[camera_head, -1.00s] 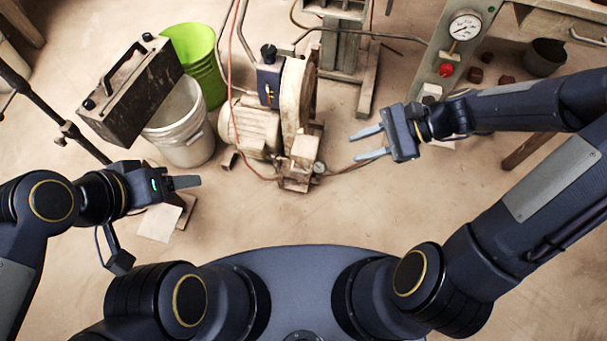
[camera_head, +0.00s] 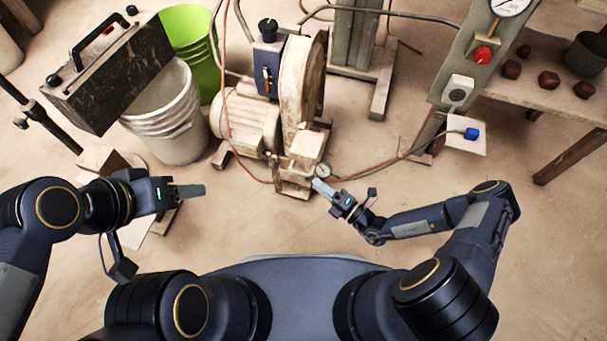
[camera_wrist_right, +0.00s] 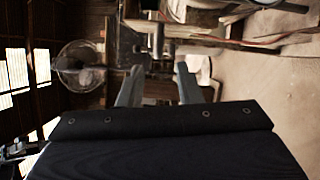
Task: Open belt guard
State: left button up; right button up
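A worn cream upright housing, which looks like the belt guard (camera_head: 300,85), stands on the pump unit beside a ribbed motor (camera_head: 245,122) in the head view. I cannot tell a hinge or latch on it. My right gripper (camera_head: 322,188) is in front of the unit's lower front end, near a small gauge (camera_head: 323,170), apart from the guard. In the right wrist view its two fingers (camera_wrist_right: 158,82) stand apart with nothing between them. My left gripper (camera_head: 190,191) is to the left, below the white bucket, seen edge-on; its opening is hidden.
A white bucket (camera_head: 180,145), a green bucket (camera_head: 190,35) and a dark handled box (camera_head: 105,75) stand at left. A red hose (camera_head: 222,70) runs by the motor. A control post with a red button (camera_head: 481,54) and a bench (camera_head: 540,95) are at right.

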aim_at(303, 173)
jog(key=b+x, duration=0.1)
jog(key=x, duration=0.6)
jog(key=shift+a+r, duration=0.1)
jog(key=shift+c, duration=0.3)
grip_shut()
